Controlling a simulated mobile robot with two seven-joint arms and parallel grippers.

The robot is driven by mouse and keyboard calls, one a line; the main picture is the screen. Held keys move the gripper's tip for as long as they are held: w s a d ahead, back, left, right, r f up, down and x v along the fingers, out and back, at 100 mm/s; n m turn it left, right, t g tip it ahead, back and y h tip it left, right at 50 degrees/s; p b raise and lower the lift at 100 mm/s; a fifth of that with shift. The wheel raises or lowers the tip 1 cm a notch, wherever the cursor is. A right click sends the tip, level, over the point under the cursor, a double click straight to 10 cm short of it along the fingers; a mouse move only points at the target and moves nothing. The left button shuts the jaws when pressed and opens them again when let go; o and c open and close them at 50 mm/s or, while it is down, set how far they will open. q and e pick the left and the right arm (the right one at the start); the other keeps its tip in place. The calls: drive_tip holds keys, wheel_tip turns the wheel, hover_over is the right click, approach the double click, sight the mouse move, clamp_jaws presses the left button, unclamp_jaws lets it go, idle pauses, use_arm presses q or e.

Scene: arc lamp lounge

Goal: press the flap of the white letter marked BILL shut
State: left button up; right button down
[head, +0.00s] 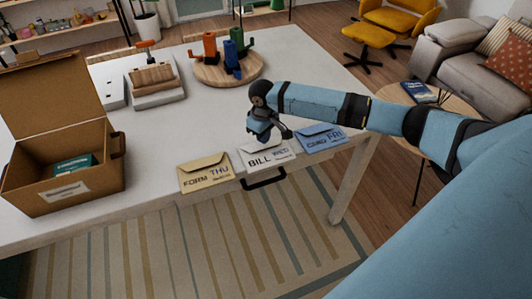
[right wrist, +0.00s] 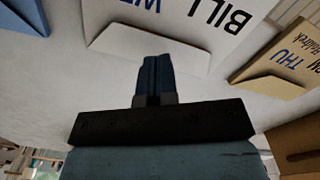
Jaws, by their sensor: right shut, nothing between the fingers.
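The white letter marked BILL WED (head: 270,159) lies near the table's front edge, between a tan letter marked THU (head: 206,173) and a blue letter (head: 321,138). My right gripper (head: 264,138) is above the back part of the white letter and hides some of its flap. In the right wrist view the closed, empty fingers (right wrist: 155,76) point at the white letter's flap (right wrist: 180,53). The flap's pale edge shows there, but I cannot tell how far it stands up or whether the fingers touch it. My left gripper is not in view.
An open cardboard box (head: 98,186) with a teal packet stands at the left. A black drawer handle (head: 264,180) juts out below the front edge.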

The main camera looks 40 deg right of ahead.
drive_tip(key=shift+f, duration=1.15)
idle(0.8)
drive_tip(key=shift+s+f+p, duration=0.1)
drive_tip(key=shift+p, duration=0.35)
idle(1.0)
idle(1.1)
